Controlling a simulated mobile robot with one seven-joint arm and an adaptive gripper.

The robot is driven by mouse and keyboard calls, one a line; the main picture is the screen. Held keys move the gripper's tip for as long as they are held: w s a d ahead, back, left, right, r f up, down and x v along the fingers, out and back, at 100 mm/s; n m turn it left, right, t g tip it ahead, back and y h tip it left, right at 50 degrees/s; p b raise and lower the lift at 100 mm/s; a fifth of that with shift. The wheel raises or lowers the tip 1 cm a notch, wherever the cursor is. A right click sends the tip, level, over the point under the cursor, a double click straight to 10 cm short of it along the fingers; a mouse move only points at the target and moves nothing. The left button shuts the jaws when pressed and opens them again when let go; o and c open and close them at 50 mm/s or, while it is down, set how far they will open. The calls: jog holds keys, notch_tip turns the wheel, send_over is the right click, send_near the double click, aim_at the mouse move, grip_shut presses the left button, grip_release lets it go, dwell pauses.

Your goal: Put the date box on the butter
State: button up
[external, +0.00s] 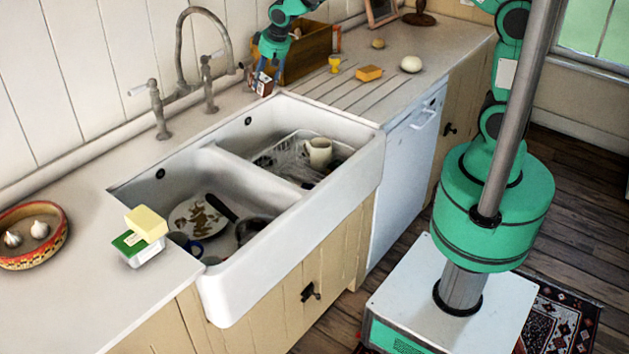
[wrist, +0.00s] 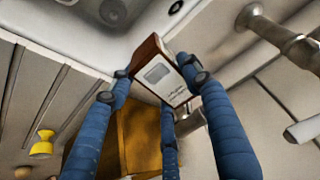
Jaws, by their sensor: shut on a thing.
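The date box, a small brown and white carton with print on its face, shows in the wrist view (wrist: 165,75) between the blue fingers of my gripper (wrist: 150,82). In the external view my gripper (external: 266,74) is at the far end of the sink, shut on the date box (external: 263,87). The box is close to the counter there; I cannot tell if it touches. A pale yellow block (external: 147,221), which looks like the butter, lies on a green and white tub (external: 137,247) on the near left counter.
The double sink (external: 290,208) lies between my gripper and the tub, with a rack, jug and dishes in it. A tall tap (external: 181,55) stands behind it. A wooden crate (external: 305,52) is beside my gripper. A bowl with garlic (external: 33,250) stands left of the tub.

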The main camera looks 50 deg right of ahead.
jog(key=s+a+n+t+y, duration=0.2)
jog(key=a+n+t+y, duration=0.5)
jog(key=a, duration=2.4)
jog(key=s+a+r+n+g+y+p, duration=0.25)
jog(key=s+a+n+y, duration=0.2)
jog(key=s+a, duration=0.4)
jog(key=s+a+r+n+g+y+p, duration=0.25)
jog(key=s+a+y, duration=0.25)
jog(key=s+a, duration=0.4)
jog(key=s+a+r+n+g+y, duration=0.1)
jog(key=s+a+r+n+g, duration=0.1)
jog(key=s, duration=0.4)
jog(key=s+a+r+n+g+y+p, duration=0.1)
jog(key=s+a+r+n+g+y, duration=0.1)
jog(key=s+a+g, duration=0.2)
jog(key=s, duration=0.3)
jog(key=shift+g+p, duration=0.3)
jog(key=shift+a, duration=0.1)
jog(key=w+a+f+b, duration=0.1)
jog(key=w+a, duration=0.8)
jog(key=a, duration=0.2)
jog(key=shift+a+f+b, duration=0.2)
jog(key=shift+a+b, duration=0.2)
jog(key=shift+w, duration=0.1)
